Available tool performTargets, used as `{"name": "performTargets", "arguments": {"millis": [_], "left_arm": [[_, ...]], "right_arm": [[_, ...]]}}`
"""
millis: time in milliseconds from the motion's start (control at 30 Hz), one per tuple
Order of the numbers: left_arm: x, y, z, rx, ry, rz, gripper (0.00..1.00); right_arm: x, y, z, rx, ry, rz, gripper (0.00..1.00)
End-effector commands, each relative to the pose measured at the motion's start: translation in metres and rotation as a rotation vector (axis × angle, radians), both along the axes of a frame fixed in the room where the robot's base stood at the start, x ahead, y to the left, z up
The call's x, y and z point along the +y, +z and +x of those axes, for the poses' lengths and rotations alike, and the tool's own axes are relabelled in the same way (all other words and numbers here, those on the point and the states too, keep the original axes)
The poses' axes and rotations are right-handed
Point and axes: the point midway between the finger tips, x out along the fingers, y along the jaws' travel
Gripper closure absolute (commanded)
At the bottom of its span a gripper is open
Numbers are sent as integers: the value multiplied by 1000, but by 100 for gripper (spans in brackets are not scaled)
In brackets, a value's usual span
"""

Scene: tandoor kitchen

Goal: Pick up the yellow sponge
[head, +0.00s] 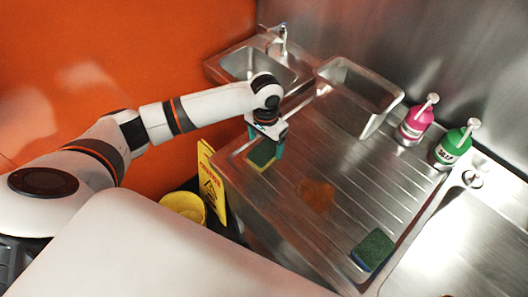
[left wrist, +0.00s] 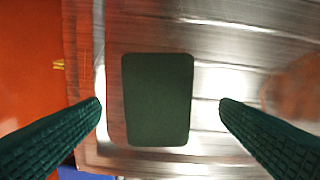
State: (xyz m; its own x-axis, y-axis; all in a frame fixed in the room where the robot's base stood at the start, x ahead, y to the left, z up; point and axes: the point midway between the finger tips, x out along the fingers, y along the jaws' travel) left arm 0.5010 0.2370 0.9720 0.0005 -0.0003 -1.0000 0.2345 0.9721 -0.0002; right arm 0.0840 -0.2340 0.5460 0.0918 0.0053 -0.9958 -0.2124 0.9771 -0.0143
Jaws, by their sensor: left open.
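The yellow sponge (head: 262,157) lies on the steel drainboard near its left edge, with a dark green top and a yellow side. In the left wrist view its green top (left wrist: 157,100) fills the middle, between the two fingers and touching neither. My left gripper (head: 266,145) is open above the sponge in the head view, with dark green fingers. In the left wrist view the gripper (left wrist: 161,103) has a finger to each side of the sponge. The gripper hides part of the sponge in the head view. My right gripper is not in view.
A green-topped sponge with a blue side (head: 373,250) lies at the front right. A brown stain (head: 315,196) marks the drainboard (head: 340,160). A steel tub (head: 385,118), pink bottle (head: 414,126) and green bottle (head: 452,150) stand behind. A yellow sign (head: 211,188) and bucket (head: 182,206) stand left.

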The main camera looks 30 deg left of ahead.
Motion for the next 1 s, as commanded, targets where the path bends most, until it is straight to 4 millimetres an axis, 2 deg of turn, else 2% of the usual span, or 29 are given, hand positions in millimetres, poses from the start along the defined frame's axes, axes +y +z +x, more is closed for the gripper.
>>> {"name": "performTargets", "arguments": {"millis": [100,267,533,567,833,1000], "left_arm": [[3,-16,-4,5,2,2,15],[3,-37,-4,3,0,1,15],[3,-43,-4,1,-2,1,15],[3,-43,-4,1,-2,1,17],[3,-42,-4,0,-1,1,61],[3,-42,-4,0,-1,1,63]], "right_arm": [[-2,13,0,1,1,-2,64],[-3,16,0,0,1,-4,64],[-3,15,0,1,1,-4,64],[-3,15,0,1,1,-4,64],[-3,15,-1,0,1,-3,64],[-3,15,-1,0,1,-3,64]]}}
